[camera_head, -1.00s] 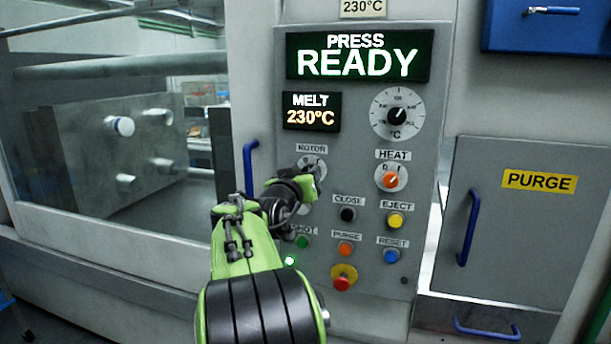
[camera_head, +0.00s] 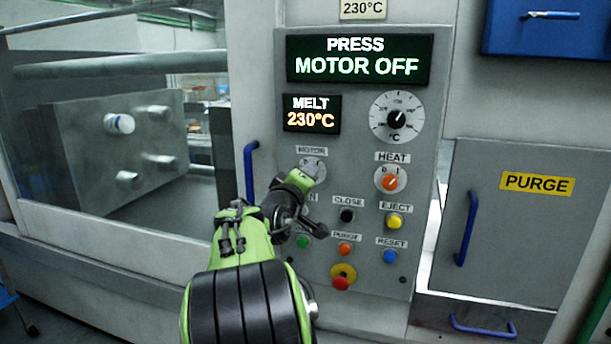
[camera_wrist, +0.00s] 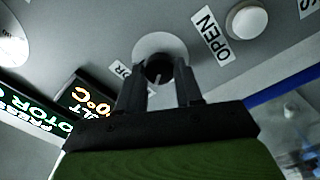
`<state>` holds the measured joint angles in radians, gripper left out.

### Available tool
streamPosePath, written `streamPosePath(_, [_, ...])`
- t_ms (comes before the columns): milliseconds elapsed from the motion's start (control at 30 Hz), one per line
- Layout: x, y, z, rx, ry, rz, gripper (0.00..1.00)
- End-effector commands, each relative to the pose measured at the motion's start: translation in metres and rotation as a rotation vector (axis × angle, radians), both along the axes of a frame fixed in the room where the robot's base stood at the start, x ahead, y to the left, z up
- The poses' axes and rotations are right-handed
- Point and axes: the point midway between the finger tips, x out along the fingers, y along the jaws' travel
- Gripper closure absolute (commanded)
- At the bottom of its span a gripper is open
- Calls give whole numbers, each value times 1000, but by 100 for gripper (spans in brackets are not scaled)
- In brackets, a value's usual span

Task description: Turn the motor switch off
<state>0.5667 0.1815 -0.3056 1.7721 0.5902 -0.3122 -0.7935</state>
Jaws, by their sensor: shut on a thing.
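The motor switch is a dark knob (camera_wrist: 158,68) on a round pale plate, below the MOTOR label (camera_head: 311,151) on the grey control panel. In the head view my gripper covers most of it, and only part of its plate (camera_head: 318,166) shows. My gripper (camera_wrist: 159,90) is at the switch, with one finger on each side of the knob, shut on it. My gripper also shows in the head view (camera_head: 308,172). The press display (camera_head: 360,58) reads "PRESS MOTOR OFF".
The orange heat switch (camera_head: 390,182) is right of the motor switch. Close, eject, purge and reset buttons and a red emergency button (camera_head: 342,282) sit lower. A blue handle (camera_head: 250,170) stands left of the panel. In the wrist view, a white OPEN button (camera_wrist: 247,20) is near.

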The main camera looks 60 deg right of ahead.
Motion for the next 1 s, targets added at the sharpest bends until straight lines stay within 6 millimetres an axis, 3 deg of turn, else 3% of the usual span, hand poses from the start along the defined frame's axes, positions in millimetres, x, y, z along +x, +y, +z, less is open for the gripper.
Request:
streamPosePath(700, [1,0,-1,-11,71,1,95])
streamPosePath(733, [1,0,-1,-11,71,1,60])
streamPosePath(867, [1,0,-1,-11,70,1,40])
streamPosePath(1000, [0,0,0,-10,70,0,39])
